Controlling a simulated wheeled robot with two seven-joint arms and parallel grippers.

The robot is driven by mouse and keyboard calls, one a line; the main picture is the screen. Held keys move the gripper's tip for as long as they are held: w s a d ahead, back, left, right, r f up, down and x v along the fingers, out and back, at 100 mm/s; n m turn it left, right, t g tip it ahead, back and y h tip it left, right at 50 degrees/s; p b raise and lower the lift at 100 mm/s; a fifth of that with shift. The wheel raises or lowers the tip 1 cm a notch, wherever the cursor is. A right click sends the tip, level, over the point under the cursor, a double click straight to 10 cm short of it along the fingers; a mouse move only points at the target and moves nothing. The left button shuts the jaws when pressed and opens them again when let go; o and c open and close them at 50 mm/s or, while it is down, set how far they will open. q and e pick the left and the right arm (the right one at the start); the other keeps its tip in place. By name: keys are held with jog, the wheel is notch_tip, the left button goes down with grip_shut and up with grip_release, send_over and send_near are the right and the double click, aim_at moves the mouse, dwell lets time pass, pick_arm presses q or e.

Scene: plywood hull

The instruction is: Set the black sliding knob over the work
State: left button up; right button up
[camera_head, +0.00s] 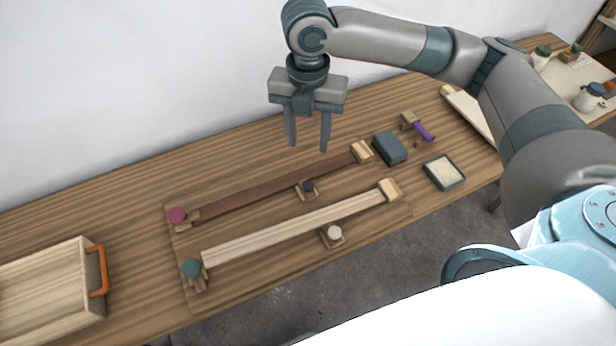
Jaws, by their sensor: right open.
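The black sliding knob (308,185) sits on a small wooden slider at the front edge of the dark brown strip (270,193), right of that strip's middle. A white knob (334,232) sits on a similar slider by the pale strip (290,229) nearer me. Which strip or part counts as the work, I cannot tell. My right gripper (308,146) points down with its fingers apart and empty. It hangs above and behind the dark strip, clear of the black knob. My left gripper is not in view.
A red knob (177,215) and a teal knob (192,267) stand at the strips' left ends. A wooden box with an orange handle (99,271) is at left. A dark block (390,148), a shallow tray (457,183) and a purple-handled tool (423,131) lie at right. A wall stands behind.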

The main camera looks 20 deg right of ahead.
aim_at(308, 185)
notch_tip(308, 185, down, 15)
jog(key=p, duration=0.3)
jog(key=shift+f+p, duration=0.2)
jog(key=shift+p, duration=0.1)
